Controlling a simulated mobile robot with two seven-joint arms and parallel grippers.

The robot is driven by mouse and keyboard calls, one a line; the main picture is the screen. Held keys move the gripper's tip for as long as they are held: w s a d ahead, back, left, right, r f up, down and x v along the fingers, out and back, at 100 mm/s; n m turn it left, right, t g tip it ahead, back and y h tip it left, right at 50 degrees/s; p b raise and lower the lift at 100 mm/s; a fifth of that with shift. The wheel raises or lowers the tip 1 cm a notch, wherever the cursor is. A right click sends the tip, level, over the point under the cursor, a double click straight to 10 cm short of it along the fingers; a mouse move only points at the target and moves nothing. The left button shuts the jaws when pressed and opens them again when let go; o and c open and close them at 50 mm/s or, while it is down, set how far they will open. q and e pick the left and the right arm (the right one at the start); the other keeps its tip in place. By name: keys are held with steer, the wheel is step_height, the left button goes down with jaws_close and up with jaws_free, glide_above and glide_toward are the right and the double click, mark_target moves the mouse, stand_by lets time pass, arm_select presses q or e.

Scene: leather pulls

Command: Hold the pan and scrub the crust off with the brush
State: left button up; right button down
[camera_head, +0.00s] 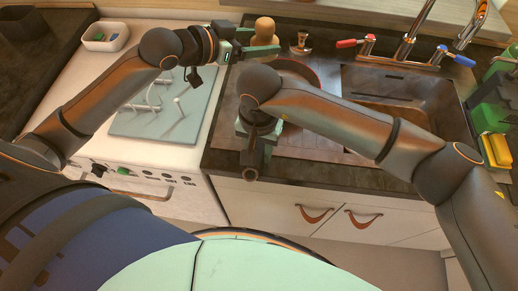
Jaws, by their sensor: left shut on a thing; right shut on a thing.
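The pan (301,69) shows as a round brown shape with a reddish rim on the dark counter, left of the sink; my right arm hides much of it. My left gripper (264,50) is shut on a tan, rounded wooden handle, which looks like the brush (265,29), upright at the pan's upper left. The brush's bristles and the crust cannot be made out. My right gripper (260,132) points down near the counter's front edge, at the near side of the pan. It is shut, apparently on the pan's handle, but its own wrist hides the grip.
The sink (405,92) with its tap (409,38) is right of the pan. A small knobbed item (300,42) stands behind it. The stove's pale panel (160,121) is left, with a white tray (106,36) behind. Green and yellow items (495,148) stand far right.

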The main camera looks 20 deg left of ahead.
arm_select(q)
steer(key=shift+w+d+f, duration=0.5)
steer(key=shift+d+f, duration=0.2)
steer(key=shift+f, duration=1.3)
steer(key=shift+w+d+f, duration=0.55)
steer(key=shift+d+f, duration=0.15)
steer(key=shift+f, duration=1.3)
steer(key=shift+w+d+f, duration=0.5)
steer(key=shift+d+f, duration=0.2)
steer(key=shift+f, duration=1.3)
steer(key=o, duration=0.9)
steer(key=c, duration=0.5)
steer(key=shift+f, duration=0.95)
